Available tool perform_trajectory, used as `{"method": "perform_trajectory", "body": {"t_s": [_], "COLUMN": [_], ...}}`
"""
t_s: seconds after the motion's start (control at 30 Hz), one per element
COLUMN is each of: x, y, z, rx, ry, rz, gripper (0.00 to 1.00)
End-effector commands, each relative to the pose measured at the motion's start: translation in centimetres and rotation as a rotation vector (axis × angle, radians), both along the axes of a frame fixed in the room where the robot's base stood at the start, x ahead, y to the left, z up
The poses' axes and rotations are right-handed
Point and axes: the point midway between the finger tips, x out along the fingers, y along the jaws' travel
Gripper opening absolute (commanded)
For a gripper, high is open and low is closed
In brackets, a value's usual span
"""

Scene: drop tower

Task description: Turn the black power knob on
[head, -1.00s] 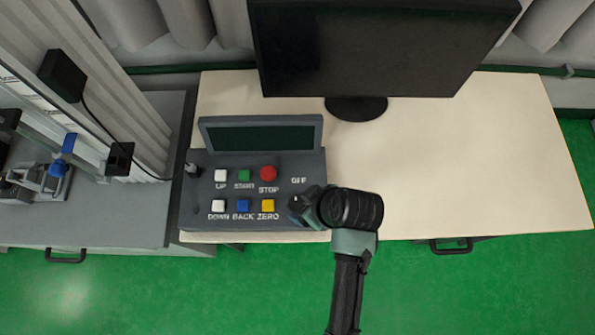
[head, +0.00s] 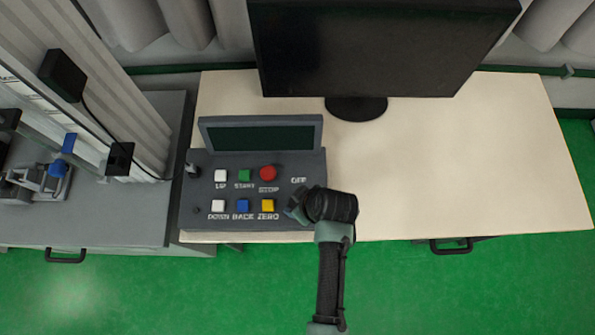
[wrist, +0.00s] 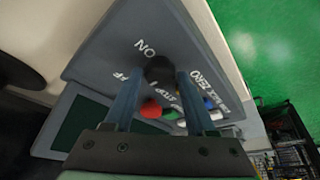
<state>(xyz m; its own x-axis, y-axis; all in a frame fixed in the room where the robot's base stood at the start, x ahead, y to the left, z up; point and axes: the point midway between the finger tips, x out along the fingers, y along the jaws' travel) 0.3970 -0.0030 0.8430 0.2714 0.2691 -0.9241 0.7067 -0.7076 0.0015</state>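The black power knob (wrist: 160,69) shows in the wrist view as a dark round cap on the grey control panel (wrist: 120,35). The "ON" label (wrist: 145,47) and part of the "OFF" label (wrist: 122,76) lie beside it. My gripper (wrist: 160,74) has its two blue-grey fingers apart, one on each side of the knob. A narrow gap seems to show at each side; I cannot tell whether either finger touches it. In the head view my gripper (head: 294,207) is over the panel's lower right corner and hides the knob. Which way the knob points is not clear.
The panel carries a red stop button (head: 268,173), a yellow zero button (head: 267,205) and several others left of my gripper. A dark screen (head: 262,133) stands behind them. A monitor (head: 370,45) is at the back. The table (head: 450,165) is clear on the right.

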Motion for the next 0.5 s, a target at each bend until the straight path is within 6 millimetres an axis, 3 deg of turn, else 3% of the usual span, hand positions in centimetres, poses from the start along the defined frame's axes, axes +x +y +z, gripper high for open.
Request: {"method": "perform_trajectory", "body": {"t_s": [0.03,0.3,0.5], "x": [0.0,-0.01,-0.03], "y": [0.0,0.0,0.01], "z": [0.01,0.02,0.06], "rx": [0.0,0.0,0.0], "ry": [0.0,0.0,0.0], "rz": [0.0,0.0,-0.009], "gripper": [0.45,0.0,0.0]}}
